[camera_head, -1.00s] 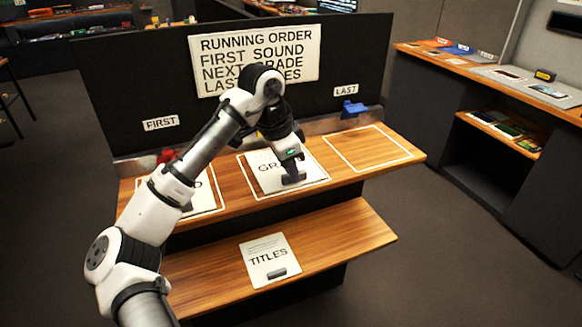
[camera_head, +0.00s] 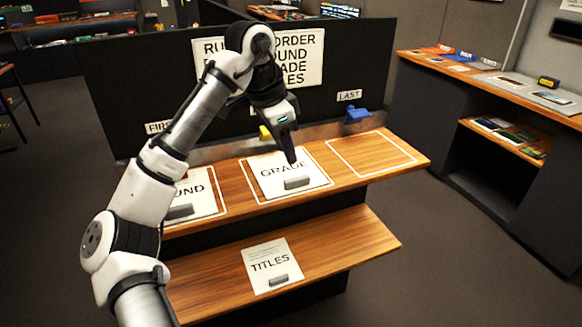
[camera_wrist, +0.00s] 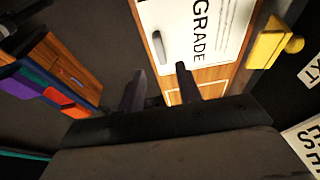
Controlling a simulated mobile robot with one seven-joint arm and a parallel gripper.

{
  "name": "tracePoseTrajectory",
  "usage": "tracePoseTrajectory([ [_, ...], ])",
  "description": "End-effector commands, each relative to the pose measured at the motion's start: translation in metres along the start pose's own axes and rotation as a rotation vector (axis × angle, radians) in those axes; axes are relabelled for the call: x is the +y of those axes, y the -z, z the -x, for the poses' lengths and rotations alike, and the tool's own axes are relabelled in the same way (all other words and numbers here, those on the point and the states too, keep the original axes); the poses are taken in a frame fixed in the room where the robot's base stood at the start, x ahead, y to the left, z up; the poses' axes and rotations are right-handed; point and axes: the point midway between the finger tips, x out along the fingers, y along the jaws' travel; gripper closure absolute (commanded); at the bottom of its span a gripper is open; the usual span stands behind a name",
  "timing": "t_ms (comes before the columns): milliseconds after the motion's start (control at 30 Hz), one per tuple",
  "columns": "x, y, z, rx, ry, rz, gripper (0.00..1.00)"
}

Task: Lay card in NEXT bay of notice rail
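The white GRADE card (camera_head: 272,177) lies flat inside the white outline of the middle bay, its grey grip block (camera_head: 297,182) toward the front. It also shows in the wrist view (camera_wrist: 222,22). My gripper (camera_head: 291,158) is above the card's back part, apart from the grip block. In the wrist view its two dark fingers (camera_wrist: 160,85) are spread with nothing between them. The SOUND card (camera_head: 202,193) lies in the left bay, partly hidden by my arm. The right bay (camera_head: 371,153) is empty. The middle bay's label is hidden.
The TITLES card (camera_head: 271,264) lies on the lower shelf (camera_head: 345,242). A yellow clip (camera_head: 265,132) and a blue clip (camera_head: 356,114) are at the back rail. The black panel (camera_head: 130,90) with the order sign (camera_head: 308,62) stands behind. A side counter (camera_head: 480,82) is at right.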

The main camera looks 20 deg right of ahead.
Motion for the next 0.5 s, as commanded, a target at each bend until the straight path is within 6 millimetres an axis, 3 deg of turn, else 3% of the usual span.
tracePoseTrajectory([
  [200,-0.001,-0.001,0.033,-0.002,0.003,0.001,0.65],
  [500,0.000,0.000,0.044,0.000,0.000,0.000,0.65],
])
